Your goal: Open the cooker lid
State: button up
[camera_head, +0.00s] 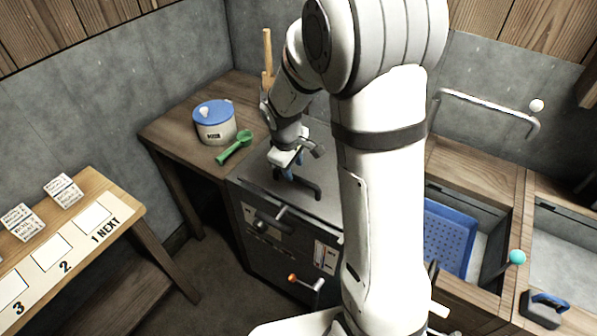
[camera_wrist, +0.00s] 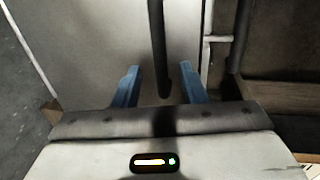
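A grey metal cabinet, which looks like the cooker (camera_head: 262,215), stands below my arm. Its flat grey top, apparently the lid (camera_head: 262,180), lies level and looks shut. A dark bar handle (camera_head: 312,188) stands on the top near its front; my arm hides the right part of the top. My gripper (camera_head: 290,172) points down over the top beside the handle. In the wrist view, its two blue fingers (camera_wrist: 160,66) are apart with nothing gripped. A dark bar (camera_wrist: 157,40) runs down between them in the picture; I cannot tell whether it is within their reach.
A numbered bench (camera_head: 118,218) with small cards is at far left. A blue perforated basket (camera_head: 447,238) sits in the right counter. Floor between bench and cooker is clear.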

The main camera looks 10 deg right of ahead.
aim_at(295, 177)
jog(key=shift+w+d+f, duration=0.15)
jog(key=shift+f, duration=0.85)
jog(key=shift+w+d+f, duration=0.1)
jog(key=shift+f, duration=0.85)
jog(key=shift+c, duration=0.6)
grip_shut()
